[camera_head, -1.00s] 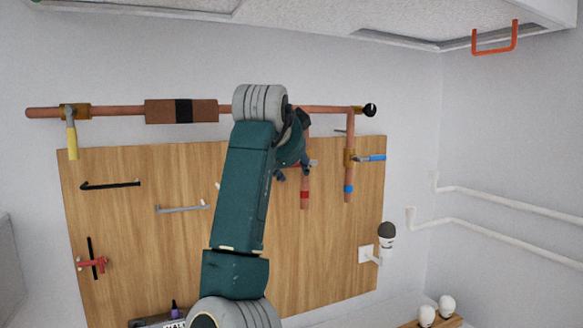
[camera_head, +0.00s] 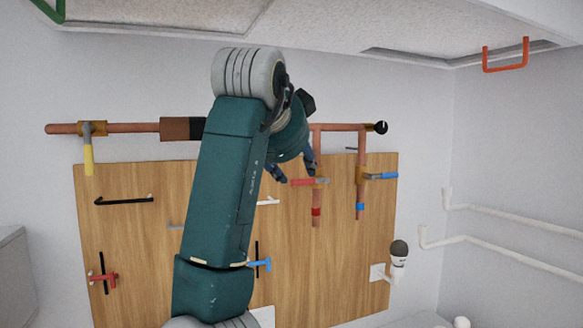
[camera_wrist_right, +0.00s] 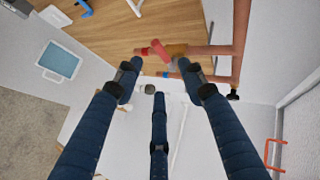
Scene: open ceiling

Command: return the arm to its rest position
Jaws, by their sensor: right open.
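My right gripper (camera_head: 291,173) hangs in front of the copper pipework in the head view, its dark blue fingers pointing down. In the right wrist view its fingers (camera_wrist_right: 160,85) are spread apart with nothing between them. Beyond them is a valve with a red handle (camera_wrist_right: 158,49); this red handle also shows in the head view (camera_head: 302,182), just right of the fingertips. I cannot tell whether they touch. My green right arm covers the middle of the wooden board. My left gripper is not in view.
A copper pipe (camera_head: 65,129) runs above the wooden board (camera_head: 130,235). A yellow-handled valve (camera_head: 88,160) is at the left and a blue-handled valve (camera_head: 382,175) at the right. White pipes (camera_head: 500,207) cross the right wall. An orange bracket (camera_head: 506,67) is at the top right.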

